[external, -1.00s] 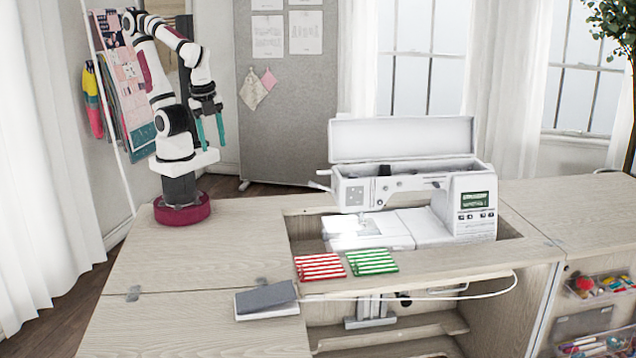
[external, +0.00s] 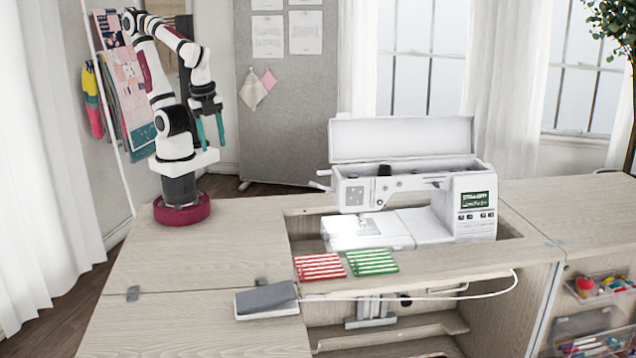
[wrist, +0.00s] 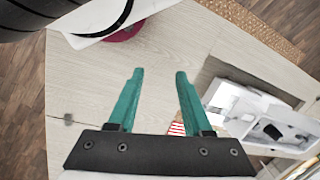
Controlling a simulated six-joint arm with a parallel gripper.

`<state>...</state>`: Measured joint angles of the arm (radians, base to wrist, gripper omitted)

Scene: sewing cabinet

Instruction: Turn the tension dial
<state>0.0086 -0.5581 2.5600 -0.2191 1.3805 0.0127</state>
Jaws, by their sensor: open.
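The white sewing machine (external: 405,200) sits in the opening of the cabinet top, its lid raised. A small dark knob (external: 384,170) stands on top of it at the left, and a small round dial (external: 380,203) shows low on its left front; I cannot tell which is the tension dial. My gripper (external: 211,130) is open and empty, well to the left of the machine and above the cabinet top. In the wrist view, its teal fingers (wrist: 159,75) are apart with only the wooden surface beneath. Part of the machine shows at the right of the wrist view (wrist: 275,125).
A red striped cloth (external: 320,267) and a green striped cloth (external: 372,262) lie in front of the machine. A grey and white pad (external: 266,300) lies at the front left. The wooden top (external: 210,250) between my base and the machine is clear.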

